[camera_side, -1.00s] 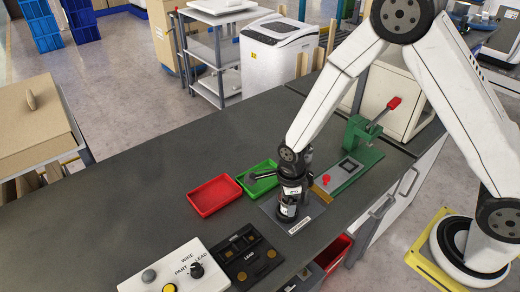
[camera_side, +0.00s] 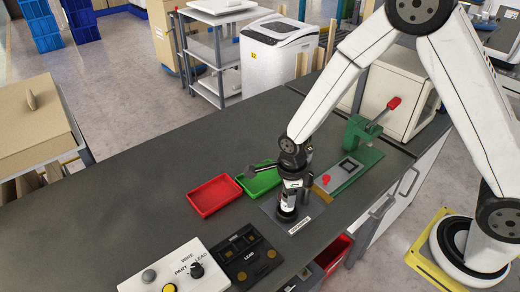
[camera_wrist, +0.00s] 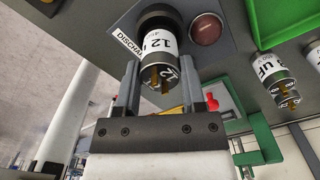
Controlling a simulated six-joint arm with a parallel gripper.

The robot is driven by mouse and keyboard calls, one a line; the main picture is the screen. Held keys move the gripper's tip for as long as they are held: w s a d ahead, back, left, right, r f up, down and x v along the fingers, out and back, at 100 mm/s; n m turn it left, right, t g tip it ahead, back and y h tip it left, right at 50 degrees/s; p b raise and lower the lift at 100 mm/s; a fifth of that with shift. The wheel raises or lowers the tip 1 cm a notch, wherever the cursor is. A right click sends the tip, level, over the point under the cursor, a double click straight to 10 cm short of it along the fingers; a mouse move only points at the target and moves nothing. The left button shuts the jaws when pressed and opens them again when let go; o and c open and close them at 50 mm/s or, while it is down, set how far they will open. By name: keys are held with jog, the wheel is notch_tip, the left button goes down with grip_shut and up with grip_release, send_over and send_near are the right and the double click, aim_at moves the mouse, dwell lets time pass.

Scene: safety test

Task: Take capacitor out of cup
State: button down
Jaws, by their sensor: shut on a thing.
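The capacitor (camera_wrist: 158,50), a silver and dark can with a white printed label and two brass-coloured terminals, is between the fingers of my gripper (camera_wrist: 160,75) in the wrist view. My gripper (camera_side: 291,186) is shut on it. The far end of the capacitor is at the black round cup (camera_wrist: 160,17), which hides that end, so I cannot tell how deep it sits. In the side view, the capacitor (camera_side: 288,197) is upright directly over the cup (camera_side: 287,214), on a grey plate (camera_side: 308,221) with a white label.
A red tray (camera_side: 214,195) and a green tray (camera_side: 258,180) lie left of my gripper. A green press (camera_side: 352,172) with a red-handled lever stands to the right. Another capacitor (camera_wrist: 274,78) shows in the wrist view. A dark red disc (camera_wrist: 207,28) is beside the cup.

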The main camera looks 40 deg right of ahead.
jog(key=shift+r, duration=2.1)
